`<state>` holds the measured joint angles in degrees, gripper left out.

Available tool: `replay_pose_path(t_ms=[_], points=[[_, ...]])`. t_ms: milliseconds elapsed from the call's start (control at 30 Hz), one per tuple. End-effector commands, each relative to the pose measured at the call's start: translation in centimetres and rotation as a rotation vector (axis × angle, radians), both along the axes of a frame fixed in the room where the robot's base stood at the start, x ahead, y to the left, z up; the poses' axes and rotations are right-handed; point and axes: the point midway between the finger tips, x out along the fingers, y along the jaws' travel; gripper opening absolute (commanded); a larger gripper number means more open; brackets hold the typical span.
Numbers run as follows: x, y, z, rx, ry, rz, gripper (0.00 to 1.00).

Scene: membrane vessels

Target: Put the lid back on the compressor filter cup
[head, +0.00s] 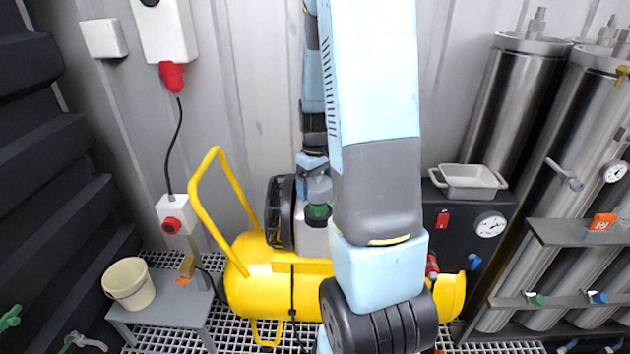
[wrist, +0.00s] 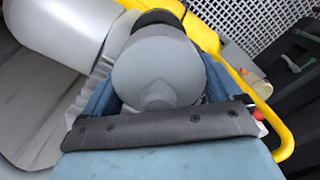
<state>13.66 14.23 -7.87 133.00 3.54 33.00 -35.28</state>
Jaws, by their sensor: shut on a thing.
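My gripper (head: 313,166) points down over the yellow compressor (head: 270,285), with its fingers shut on the grey lid (head: 319,188). In the wrist view the lid (wrist: 158,68) is a smooth round grey cap with a narrower stem, held between the blue fingers. In the head view the filter cup (head: 318,212), dark green at its top, shows directly below the lid. I cannot tell whether lid and cup touch. My arm hides part of the compressor to the right of the cup.
A black fan guard (head: 280,212) stands close left of the cup. The compressor's yellow handle (head: 203,195) rises farther left. A low table (head: 175,300) carries a cream bucket (head: 129,283). Right are a grey tray (head: 468,181), a gauge (head: 490,225) and tall steel vessels (head: 512,105).

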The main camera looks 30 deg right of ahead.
Motion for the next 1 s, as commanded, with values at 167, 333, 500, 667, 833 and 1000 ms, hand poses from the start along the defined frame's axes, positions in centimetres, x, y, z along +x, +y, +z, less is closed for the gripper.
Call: replay_pose_path(t_ms=[167, 333, 500, 667, 833, 1000], points=[[-0.1, -0.1, -1.5, 0.001, 0.002, -0.004, 0.62], [-0.1, -0.1, -2.9, 0.001, 0.002, -0.003, 0.62], [-0.1, -0.2, -4.0, 0.001, 0.002, -0.004, 0.62], [-0.1, -0.2, -4.7, 0.001, 0.001, -0.004, 0.62], [-0.1, -0.2, -5.0, 0.001, 0.001, -0.004, 0.62], [-0.1, -0.1, -5.0, 0.0, 0.0, -0.003, 0.62]])
